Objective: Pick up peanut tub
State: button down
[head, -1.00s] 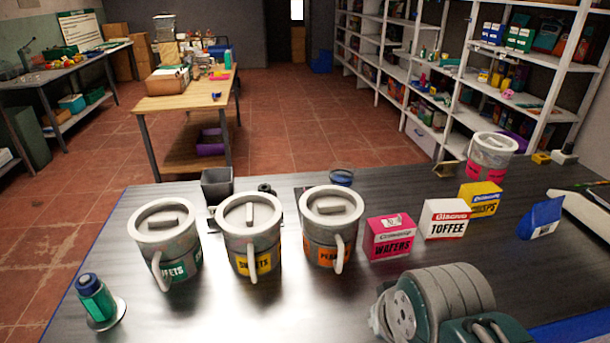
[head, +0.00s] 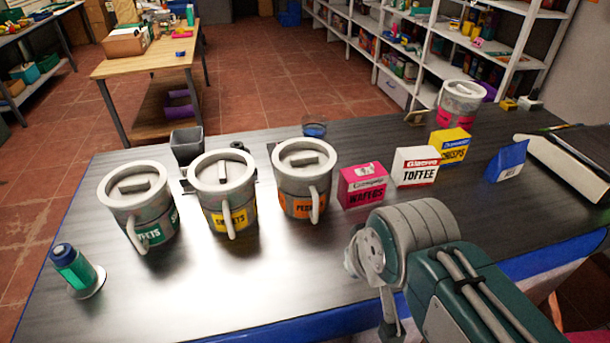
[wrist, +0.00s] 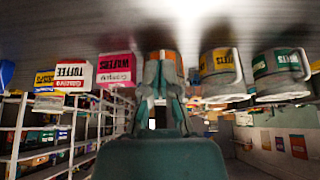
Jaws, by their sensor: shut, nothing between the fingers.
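In the upside-down wrist view, the peanut tub (wrist: 180,64) is mostly hidden behind my gripper (wrist: 162,60). My gripper is shut and empty, pointing toward it. I cannot tell the exact gap. In the head view only my arm shows, at lower right.
Right of the peanut tub stand a pink wafers box (head: 363,186), a toffee box (head: 416,167) and a yellow crisps box (head: 450,147). A green bottle (head: 75,268) stands at front left. The front middle of the table (head: 235,290) is clear.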

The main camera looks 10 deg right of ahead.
aim_at(317, 209)
jog(key=c, duration=1.3)
grip_release()
jog(key=shift+c, duration=0.2)
jog(key=o, duration=0.5)
jog(key=shift+c, duration=0.2)
jog(key=w+a+f+n+g+h, duration=0.1)
jog(key=w+a+f+n, duration=0.2)
jog(key=n, duration=0.5)
jog(key=w+a+f+n+g+h, duration=0.1)
jog(key=w+a+f+n, duration=0.2)
jog(key=w+n, duration=0.3)
jog(key=w+a+f+n+h, duration=0.1)
jog(key=w+a+f+n, duration=0.2)
jog(key=n, duration=0.7)
jog(key=shift+w+a+f+n+g+h, duration=0.1)
jog(key=shift+w+f+n+g+h, duration=0.1)
jog(key=shift+w, duration=0.4)
jog(key=shift+w+a+f+n+g+h, duration=0.1)
jog(key=shift+w+f+g, duration=0.1)
jog(key=shift+w, duration=0.35)
jog(key=w+d, duration=0.1)
jog(key=d, duration=0.1)
jog(key=w+d, duration=0.3)
jog(key=d, duration=0.1)
jog(key=shift+w, duration=0.25)
jog(key=w+d, duration=0.1)
jog(key=d, duration=0.1)
jog(key=w+d, duration=0.2)
jog(key=shift+f, duration=0.5)
